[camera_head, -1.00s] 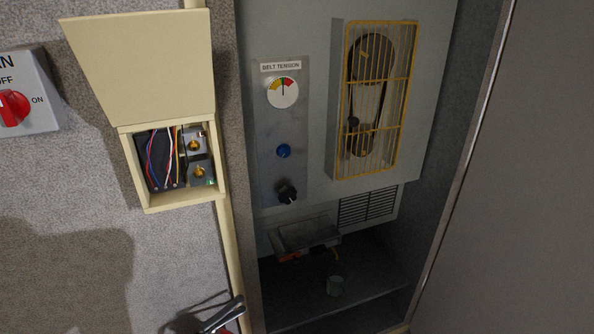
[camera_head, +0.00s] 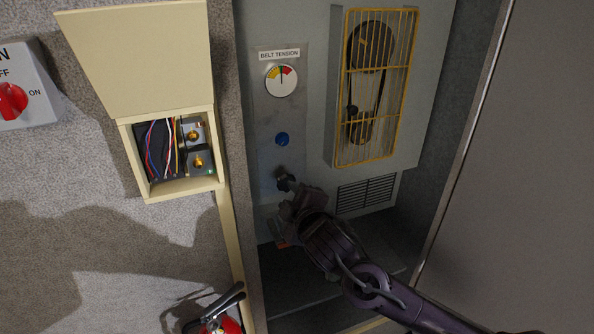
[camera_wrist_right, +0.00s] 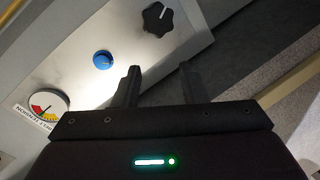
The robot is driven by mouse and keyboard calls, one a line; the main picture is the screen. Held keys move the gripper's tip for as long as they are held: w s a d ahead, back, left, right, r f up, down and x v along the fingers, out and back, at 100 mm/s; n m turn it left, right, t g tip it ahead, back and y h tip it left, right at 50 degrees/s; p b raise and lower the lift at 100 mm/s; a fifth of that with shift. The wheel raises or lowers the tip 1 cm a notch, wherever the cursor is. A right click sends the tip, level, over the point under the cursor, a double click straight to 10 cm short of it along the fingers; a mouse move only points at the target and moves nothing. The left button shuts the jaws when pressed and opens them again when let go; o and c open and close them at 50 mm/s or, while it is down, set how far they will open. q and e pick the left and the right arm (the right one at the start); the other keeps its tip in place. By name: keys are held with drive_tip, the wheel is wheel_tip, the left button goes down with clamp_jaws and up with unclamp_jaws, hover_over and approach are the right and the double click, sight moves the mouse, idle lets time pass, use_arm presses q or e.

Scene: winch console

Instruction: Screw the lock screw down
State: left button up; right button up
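A black lobed knob (camera_head: 284,179), which I take for the lock screw, is low on the grey belt tension panel (camera_head: 265,165). It also shows at the top of the right wrist view (camera_wrist_right: 157,18). A blue knob (camera_head: 282,139) is above it, under the gauge (camera_head: 281,80). My right gripper (camera_head: 298,199) is just below and right of the black knob in the head view. In the right wrist view its two fingers (camera_wrist_right: 160,84) are apart with nothing between them, and the knob lies beyond their tips. My left gripper is not in view.
A yellow wire guard (camera_head: 375,90) covers the belt at right of the panel. An open cream box (camera_head: 150,196) with wires is at left, beside a red switch (camera_head: 11,101). A red extinguisher (camera_head: 220,325) stands below. My right arm hides most of the lower shelf.

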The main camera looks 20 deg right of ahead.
sight(284, 142)
drive_tip(key=w+d+r+n+t, duration=0.1)
drive_tip(key=w+r, duration=0.1)
drive_tip(key=w, duration=0.1)
drive_tip(key=w+d+r+t, duration=0.1)
drive_tip(key=w+r, duration=0.1)
drive_tip(key=w, duration=0.1)
drive_tip(key=w+r+n, duration=0.1)
drive_tip(key=w+r, duration=0.2)
drive_tip(key=shift+d+n+t, duration=0.3)
drive_tip(key=shift+d+t, duration=0.1)
drive_tip(key=shift+w, duration=0.95)
clamp_jaws()
drive_tip(key=m+p, duration=0.1)
drive_tip(key=m, duration=0.2)
drive_tip(key=shift+a, duration=0.1)
drive_tip(key=shift+m+p, duration=0.3)
drive_tip(key=shift+m, duration=1.2)
